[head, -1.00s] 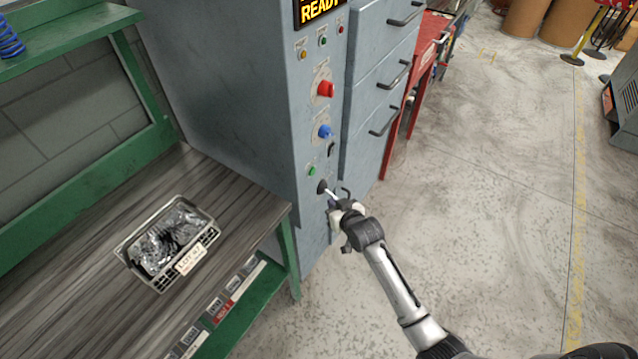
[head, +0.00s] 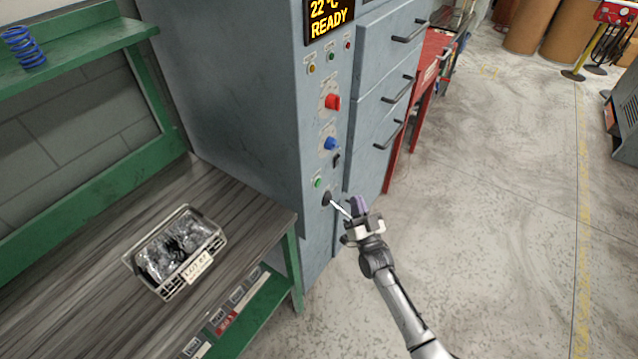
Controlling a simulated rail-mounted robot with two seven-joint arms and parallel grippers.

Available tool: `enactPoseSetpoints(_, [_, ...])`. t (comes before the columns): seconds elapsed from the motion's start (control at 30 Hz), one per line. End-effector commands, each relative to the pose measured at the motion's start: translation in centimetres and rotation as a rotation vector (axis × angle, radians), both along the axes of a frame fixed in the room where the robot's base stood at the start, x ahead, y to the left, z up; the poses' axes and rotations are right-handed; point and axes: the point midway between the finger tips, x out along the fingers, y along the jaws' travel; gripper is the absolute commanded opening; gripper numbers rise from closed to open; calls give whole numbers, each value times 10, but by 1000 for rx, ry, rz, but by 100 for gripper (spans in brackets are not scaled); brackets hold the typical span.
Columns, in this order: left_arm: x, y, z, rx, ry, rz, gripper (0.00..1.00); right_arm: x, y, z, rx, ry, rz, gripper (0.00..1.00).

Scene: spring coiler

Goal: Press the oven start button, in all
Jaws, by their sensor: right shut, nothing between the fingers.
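The grey oven cabinet (head: 225,90) carries a control column on its narrow front. A small green button (head: 318,182) sits low on it, above a black socket (head: 327,198) with a pale rod sticking out. The display (head: 329,20) reads "22 °C READY". My right gripper (head: 358,206) is shut and empty. In the picture it is just right of and below the green button, by the rod's outer end; I cannot tell if it touches the rod. Its fingertips look purplish. My left gripper is not in view.
A red knob (head: 332,102), a blue knob (head: 331,144) and a black switch (head: 336,161) sit above the green button. Grey drawers (head: 378,85) stand to the right. A wire basket (head: 215,240) is on the bench at left. The floor (head: 490,220) at right is open.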

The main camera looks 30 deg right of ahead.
Motion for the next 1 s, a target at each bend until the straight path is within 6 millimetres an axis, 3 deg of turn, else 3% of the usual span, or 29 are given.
enactPoseSetpoints(0.47, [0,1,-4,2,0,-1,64,5,2,-1,5,0,3,0])
enactPoseSetpoints(1.0, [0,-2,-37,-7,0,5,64,61,25,-3,6,1,2,0])
